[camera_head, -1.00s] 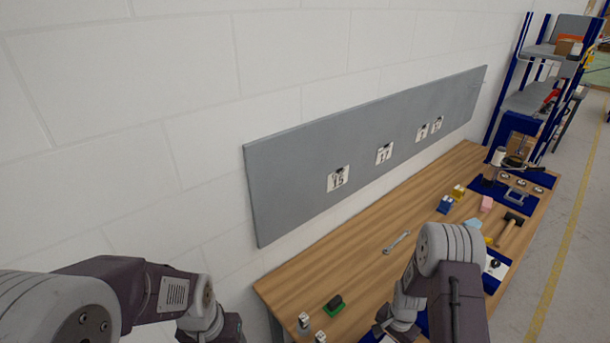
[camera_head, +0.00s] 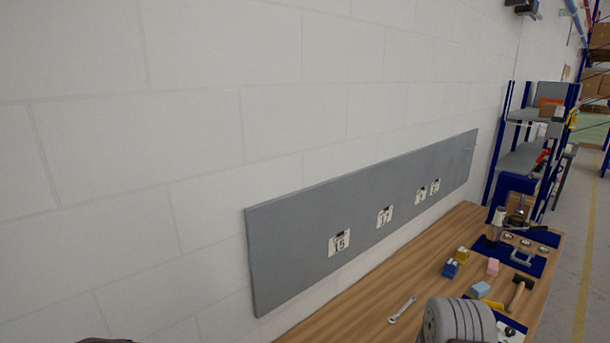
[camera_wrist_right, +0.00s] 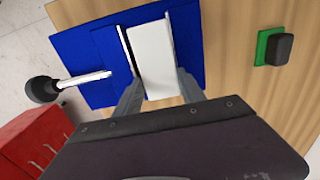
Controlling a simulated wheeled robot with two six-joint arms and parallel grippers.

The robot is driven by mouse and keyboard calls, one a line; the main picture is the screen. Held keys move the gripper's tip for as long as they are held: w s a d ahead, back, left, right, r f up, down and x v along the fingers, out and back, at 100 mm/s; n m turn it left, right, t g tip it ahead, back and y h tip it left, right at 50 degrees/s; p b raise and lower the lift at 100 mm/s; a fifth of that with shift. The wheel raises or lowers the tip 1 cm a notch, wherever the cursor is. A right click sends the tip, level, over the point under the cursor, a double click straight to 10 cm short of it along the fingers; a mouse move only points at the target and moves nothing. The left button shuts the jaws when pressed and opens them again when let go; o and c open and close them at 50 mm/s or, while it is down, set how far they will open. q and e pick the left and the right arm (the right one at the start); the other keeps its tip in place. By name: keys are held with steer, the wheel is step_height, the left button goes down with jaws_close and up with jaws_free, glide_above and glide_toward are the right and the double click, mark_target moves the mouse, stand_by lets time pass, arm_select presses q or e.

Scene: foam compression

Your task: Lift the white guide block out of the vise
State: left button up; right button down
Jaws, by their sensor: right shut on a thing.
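The white guide block (camera_wrist_right: 152,58) is in the right wrist view, between the thin upright plates of the blue vise (camera_wrist_right: 107,48). My right gripper (camera_wrist_right: 158,88) is shut on the block, with one grey finger on each side of it. The block's lower end is partly hidden by my gripper. I cannot tell whether its underside is clear of the vise. In the head view only a part of my right arm shows at the bottom; the vise and block are out of that view. My left gripper is not in view.
A silver rod with a black knob (camera_wrist_right: 42,89) sticks out left of the vise. A red cabinet (camera_wrist_right: 32,140) is at lower left. A dark block (camera_wrist_right: 279,49) sits on a green pad at right. A wrench (camera_head: 402,309) and several small blocks lie along the wooden bench (camera_head: 425,270).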

steer(key=shift+r+p, duration=2.3)
steer(key=shift+r, duration=0.75)
